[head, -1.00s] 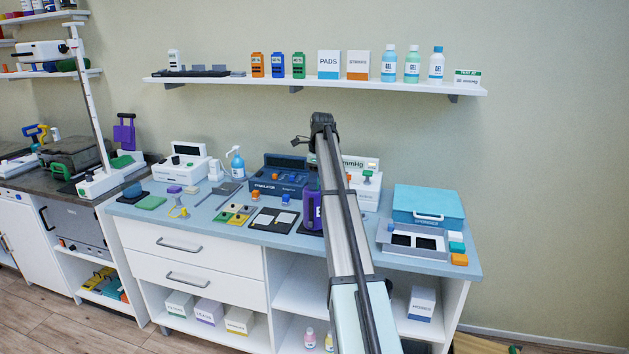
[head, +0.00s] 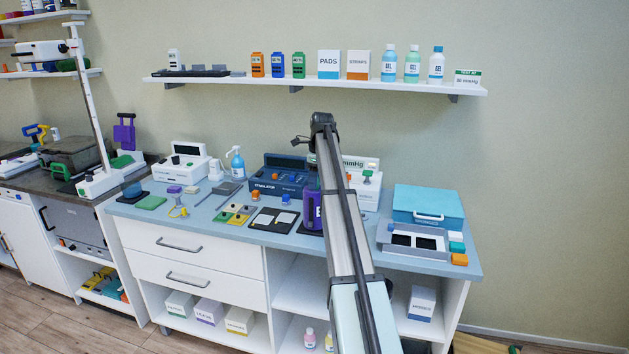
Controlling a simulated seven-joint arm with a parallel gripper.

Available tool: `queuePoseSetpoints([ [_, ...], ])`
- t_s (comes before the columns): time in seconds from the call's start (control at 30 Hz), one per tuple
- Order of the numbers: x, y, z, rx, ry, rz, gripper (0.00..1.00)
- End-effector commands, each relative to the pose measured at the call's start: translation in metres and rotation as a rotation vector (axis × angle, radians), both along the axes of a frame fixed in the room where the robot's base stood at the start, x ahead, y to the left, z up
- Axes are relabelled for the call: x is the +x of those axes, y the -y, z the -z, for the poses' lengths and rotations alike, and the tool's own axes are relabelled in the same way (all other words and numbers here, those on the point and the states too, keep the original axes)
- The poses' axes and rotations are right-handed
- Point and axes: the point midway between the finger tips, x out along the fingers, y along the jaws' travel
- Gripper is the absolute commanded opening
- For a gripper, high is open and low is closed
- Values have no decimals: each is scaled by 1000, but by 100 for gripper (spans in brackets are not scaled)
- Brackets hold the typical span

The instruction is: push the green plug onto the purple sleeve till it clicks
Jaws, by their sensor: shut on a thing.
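A purple upright piece with a white marking (head: 311,213), which may be the sleeve, stands on the blue-grey counter. My arm hides its right side. My arm rises from the bottom edge to a dark joint, and what lies beyond that is hidden.
A blue stimulator box (head: 282,178) stands behind the purple piece, and a dark mat with pads (head: 262,224) lies left of it. A grey tray (head: 440,252) and a teal case (head: 428,206) fill the right. A stocked wall shelf (head: 210,86) hangs above.

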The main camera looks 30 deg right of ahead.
Motion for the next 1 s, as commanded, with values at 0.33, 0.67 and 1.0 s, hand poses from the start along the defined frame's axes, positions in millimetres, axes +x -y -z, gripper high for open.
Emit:
queuePoseSetpoints([
  [0.33, 0, 0, 0, 0, 0, 0, 58],
  [0.67, 0, 0, -1, -1, 1, 0, 64],
  [1.0, 1, 0, -13, 0, 0, 0, 64],
])
